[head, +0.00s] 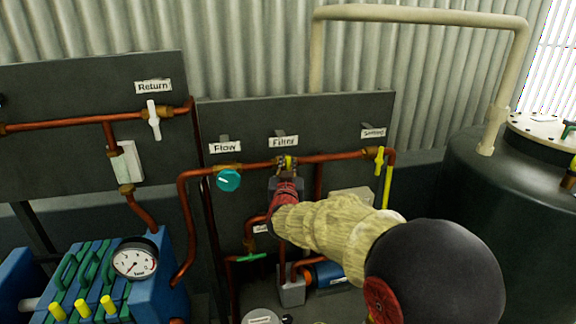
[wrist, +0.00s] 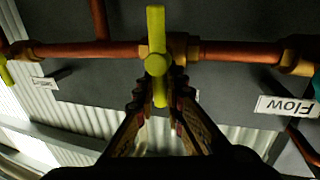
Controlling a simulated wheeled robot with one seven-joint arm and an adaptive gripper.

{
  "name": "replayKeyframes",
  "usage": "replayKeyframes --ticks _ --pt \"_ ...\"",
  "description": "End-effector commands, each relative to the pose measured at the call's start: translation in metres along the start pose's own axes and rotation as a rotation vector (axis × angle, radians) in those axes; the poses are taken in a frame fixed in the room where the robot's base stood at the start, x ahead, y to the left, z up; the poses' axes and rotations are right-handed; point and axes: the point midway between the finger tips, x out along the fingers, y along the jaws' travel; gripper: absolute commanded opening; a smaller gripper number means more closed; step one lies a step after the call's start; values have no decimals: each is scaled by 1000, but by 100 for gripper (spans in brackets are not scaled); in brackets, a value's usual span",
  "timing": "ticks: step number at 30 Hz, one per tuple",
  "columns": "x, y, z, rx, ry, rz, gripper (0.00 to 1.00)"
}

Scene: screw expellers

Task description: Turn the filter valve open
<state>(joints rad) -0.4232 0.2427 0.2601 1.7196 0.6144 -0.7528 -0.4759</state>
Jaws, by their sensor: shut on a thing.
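The filter valve has a yellow handle (head: 287,161) on the copper pipe below the "Filter" label (head: 284,142). In the wrist view the handle (wrist: 156,35) stands upright in the picture, crosswise to the pipe (wrist: 85,49). My gripper (head: 286,172) is at the valve from the front. In the wrist view my gripper (wrist: 161,92) has its fingers on both sides of the handle's lower end and is shut on it. The fingers partly hide that end and the valve body behind.
The teal Flow knob (head: 228,180) is just left of my gripper. The yellow settling valve handle (head: 380,158) is to the right on the same pipe. A white Return valve handle (head: 153,119) is at upper left. A dark tank (head: 500,200) stands at right.

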Motion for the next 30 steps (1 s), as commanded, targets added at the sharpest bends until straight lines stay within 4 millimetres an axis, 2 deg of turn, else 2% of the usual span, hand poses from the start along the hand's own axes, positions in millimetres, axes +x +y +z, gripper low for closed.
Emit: replayKeyframes --ticks 14,20,30 --pt "-1 -1 4 -42 5 0 0" --pt "-1 -4 4 -150 33 0 0" --pt "-4 -12 9 -447 112 -2 0"
